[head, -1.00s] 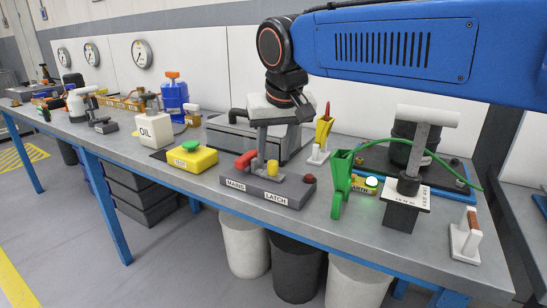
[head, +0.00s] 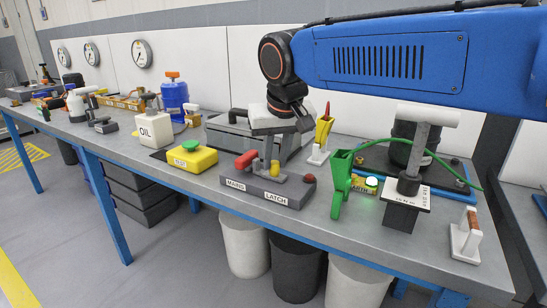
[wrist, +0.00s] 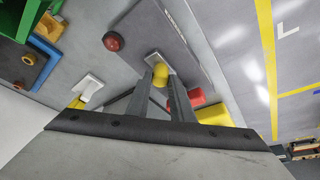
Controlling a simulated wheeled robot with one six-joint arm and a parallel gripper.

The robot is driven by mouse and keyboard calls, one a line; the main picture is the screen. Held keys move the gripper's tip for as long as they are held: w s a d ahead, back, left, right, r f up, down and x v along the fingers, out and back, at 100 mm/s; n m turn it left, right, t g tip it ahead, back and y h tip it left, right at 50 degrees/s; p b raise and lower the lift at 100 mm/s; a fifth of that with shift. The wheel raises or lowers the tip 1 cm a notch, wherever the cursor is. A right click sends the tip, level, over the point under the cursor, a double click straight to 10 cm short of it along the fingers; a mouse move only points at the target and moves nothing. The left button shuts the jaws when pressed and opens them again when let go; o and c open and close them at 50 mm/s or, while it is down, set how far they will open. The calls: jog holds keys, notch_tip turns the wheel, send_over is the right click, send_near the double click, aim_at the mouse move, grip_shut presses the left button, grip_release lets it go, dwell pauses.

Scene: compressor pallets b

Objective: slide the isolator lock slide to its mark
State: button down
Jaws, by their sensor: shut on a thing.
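The grey latch box (head: 290,195) stands near the bench's front edge, with "MAINS" and "LATCH" labels on its front. On it are a red handle (head: 246,159), a red button (head: 309,179) and a short yellow knob (head: 275,168), which looks like the lock slide's grip. In the wrist view the knob (wrist: 160,76) stands on a pale plate (wrist: 177,64) on the box top. My gripper (head: 269,157) points down and is shut on the knob; its fingers (wrist: 166,80) lie on both sides of it. I cannot make out the slide's mark.
A yellow box with a green button (head: 191,157) is left of the latch box. A green funnel-like part (head: 341,180) and a white-handled stand (head: 408,185) are to the right. A dark grey case (head: 230,137) stands behind. Bins are below the bench.

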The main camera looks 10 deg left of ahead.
jog(key=shift+s+d, duration=0.25)
jog(key=shift+d, duration=0.4)
jog(key=shift+s+d, duration=0.25)
jog(key=shift+d, duration=0.35)
jog(key=c, duration=1.6)
grip_release()
jog(key=shift+d, duration=0.15)
jog(key=shift+o, duration=0.2)
jog(key=v, duration=1.7)
jog(key=shift+r, duration=0.2)
jog(key=shift+s, duration=0.1)
